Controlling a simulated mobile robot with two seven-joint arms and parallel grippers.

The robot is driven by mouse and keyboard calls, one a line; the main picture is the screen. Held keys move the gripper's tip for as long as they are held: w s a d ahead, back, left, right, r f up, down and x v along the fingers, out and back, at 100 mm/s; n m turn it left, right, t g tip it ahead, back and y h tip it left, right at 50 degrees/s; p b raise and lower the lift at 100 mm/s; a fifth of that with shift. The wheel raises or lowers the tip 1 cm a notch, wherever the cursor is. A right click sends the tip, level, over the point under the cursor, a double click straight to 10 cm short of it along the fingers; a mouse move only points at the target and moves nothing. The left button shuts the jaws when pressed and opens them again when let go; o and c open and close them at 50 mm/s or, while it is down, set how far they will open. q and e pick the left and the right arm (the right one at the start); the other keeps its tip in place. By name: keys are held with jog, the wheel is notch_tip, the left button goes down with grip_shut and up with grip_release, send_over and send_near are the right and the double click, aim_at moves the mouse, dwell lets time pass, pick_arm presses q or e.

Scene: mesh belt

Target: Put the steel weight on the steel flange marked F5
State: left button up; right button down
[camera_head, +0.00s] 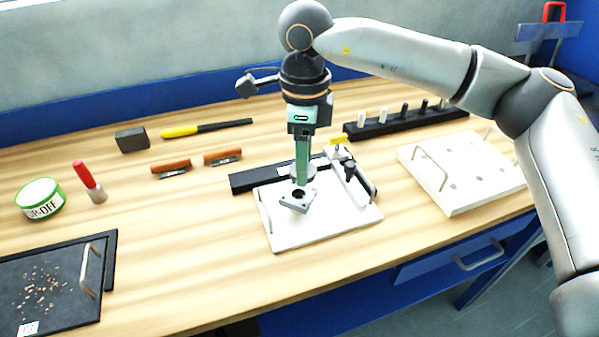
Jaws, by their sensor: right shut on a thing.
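My right gripper (302,172) points straight down over the white fixture board (345,222) in the middle of the table. It is shut on a small round grey piece, apparently the steel weight (309,169), at its fingertips; the fingers partly hide it. Just below is a grey steel flange (297,201) with a dark central hole, lying on the board. The weight overlaps the flange's far edge in this view, and I cannot tell whether they touch. No F5 mark is readable. My left gripper is out of view.
A dark clamp (351,170) stands on the board's right side, close to the gripper. A black peg rack (400,122) and a white holed board (470,172) lie to the right. At left are a black tray (65,322), a green-rimmed tin (40,199) and hand tools.

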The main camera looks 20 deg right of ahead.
jog(key=shift+w+a+f, duration=0.15)
jog(key=shift+f, duration=0.1)
notch_tip(320, 180, down, 4)
jog(key=shift+w+a+r, duration=0.15)
jog(key=shift+r, duration=0.05)
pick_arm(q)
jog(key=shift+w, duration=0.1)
pick_arm(e)
jog(key=shift+f, duration=0.1)
jog(key=shift+f+b, duration=0.5)
jog(key=shift+b, duration=0.05)
jog(key=shift+c, duration=1)
grip_release()
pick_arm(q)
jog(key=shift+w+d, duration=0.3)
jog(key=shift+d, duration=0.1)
pick_arm(e)
jog(key=shift+r, duration=0.15)
